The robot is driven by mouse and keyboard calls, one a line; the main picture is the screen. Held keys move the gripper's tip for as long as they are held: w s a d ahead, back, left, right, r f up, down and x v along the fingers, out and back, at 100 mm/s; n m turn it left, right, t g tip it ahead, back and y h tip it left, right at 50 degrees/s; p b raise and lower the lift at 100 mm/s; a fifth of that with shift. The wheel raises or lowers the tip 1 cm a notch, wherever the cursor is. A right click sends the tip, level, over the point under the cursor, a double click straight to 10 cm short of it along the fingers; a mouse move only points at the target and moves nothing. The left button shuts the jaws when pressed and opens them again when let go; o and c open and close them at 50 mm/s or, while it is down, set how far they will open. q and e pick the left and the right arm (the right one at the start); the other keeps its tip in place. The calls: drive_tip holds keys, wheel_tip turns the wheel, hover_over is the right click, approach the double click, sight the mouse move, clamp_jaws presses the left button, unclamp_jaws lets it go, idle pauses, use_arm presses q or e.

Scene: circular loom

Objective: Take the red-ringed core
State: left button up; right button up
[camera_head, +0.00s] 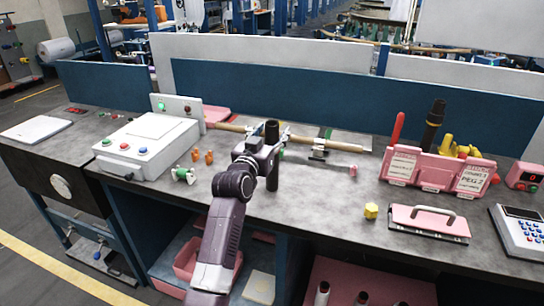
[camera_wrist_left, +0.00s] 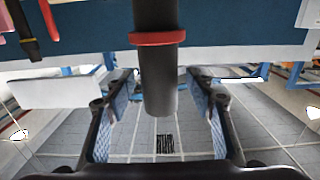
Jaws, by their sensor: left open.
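The red-ringed core is a dark upright cylinder. In the wrist view, the core (camera_wrist_left: 158,75) carries a red ring (camera_wrist_left: 157,38) and shows between my two fingers, with a gap on each side. In the head view, the core (camera_head: 272,180) stands upright at the bench's middle, partly covered by my gripper; its ring cannot be made out there. My left gripper (camera_head: 266,148) is open at the core, and its spread blue-padded fingers (camera_wrist_left: 162,95) show in the wrist view. I cannot tell how deep the core sits between them. My right gripper is not in view.
A white box (camera_head: 150,145) with buttons stands on the grey bench to the left. A wooden bar (camera_head: 343,145) lies behind the core. A pink tool rack (camera_head: 437,172), a yellow block (camera_head: 371,211) and a pink handled plate (camera_head: 430,222) are to the right.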

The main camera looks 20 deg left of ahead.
use_arm(q)
clamp_jaws()
idle(0.4)
drive_tip(key=shift+r, duration=0.15)
drive_tip(key=shift+r, duration=0.5)
wheel_tip(320, 180, up, 19)
drive_tip(key=b, duration=0.2)
